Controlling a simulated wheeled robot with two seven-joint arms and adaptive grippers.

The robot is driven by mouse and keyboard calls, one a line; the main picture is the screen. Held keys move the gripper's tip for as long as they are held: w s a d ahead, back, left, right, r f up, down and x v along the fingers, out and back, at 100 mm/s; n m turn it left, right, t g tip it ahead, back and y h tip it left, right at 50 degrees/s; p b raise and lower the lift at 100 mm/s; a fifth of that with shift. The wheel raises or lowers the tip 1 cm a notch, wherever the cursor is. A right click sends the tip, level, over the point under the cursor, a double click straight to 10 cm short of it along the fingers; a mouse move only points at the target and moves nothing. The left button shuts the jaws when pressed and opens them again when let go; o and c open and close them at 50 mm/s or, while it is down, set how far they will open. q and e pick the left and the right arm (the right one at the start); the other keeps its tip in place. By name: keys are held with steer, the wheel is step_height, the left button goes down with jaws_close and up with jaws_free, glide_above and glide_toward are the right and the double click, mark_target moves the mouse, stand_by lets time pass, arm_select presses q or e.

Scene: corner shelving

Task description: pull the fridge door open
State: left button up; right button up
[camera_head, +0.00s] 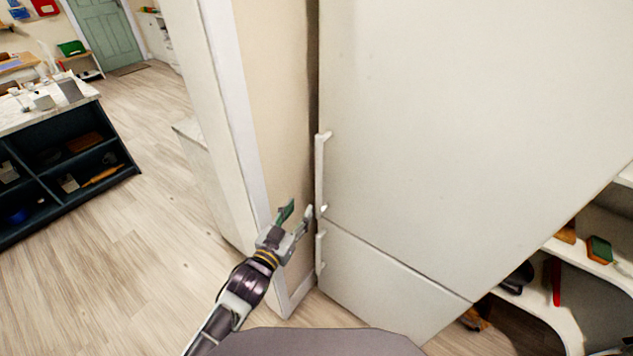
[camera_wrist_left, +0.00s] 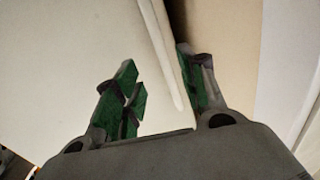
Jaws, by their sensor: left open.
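The white fridge (camera_head: 450,120) fills the middle and right of the head view, with a large upper door above a smaller lower door (camera_head: 385,280). Both doors look shut. A long upright handle (camera_head: 320,170) runs along the upper door's left edge, and a shorter handle (camera_head: 320,252) is on the lower door. My left gripper (camera_head: 297,212) is open beside the lower end of the upper handle. In the left wrist view, a pale bar (camera_wrist_left: 163,55), apparently the handle, lies between the green-padded fingers of my gripper (camera_wrist_left: 160,85), nearer the right finger. Contact cannot be told.
A wall end (camera_head: 275,100) stands close to the left of the fridge. Curved white shelves (camera_head: 540,305) with several items are at the lower right. A dark counter unit (camera_head: 70,160) stands at the left, with clear wooden floor (camera_head: 140,230) between.

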mark_target(317, 184)
stand_by(0.4)
arm_select(q)
steer(key=shift+w, duration=0.1)
steer(key=shift+p+x, duration=0.7)
steer(key=shift+x, duration=6.1)
steer(key=shift+f, duration=0.1)
steer(key=shift+c, duration=0.2)
jaws_close()
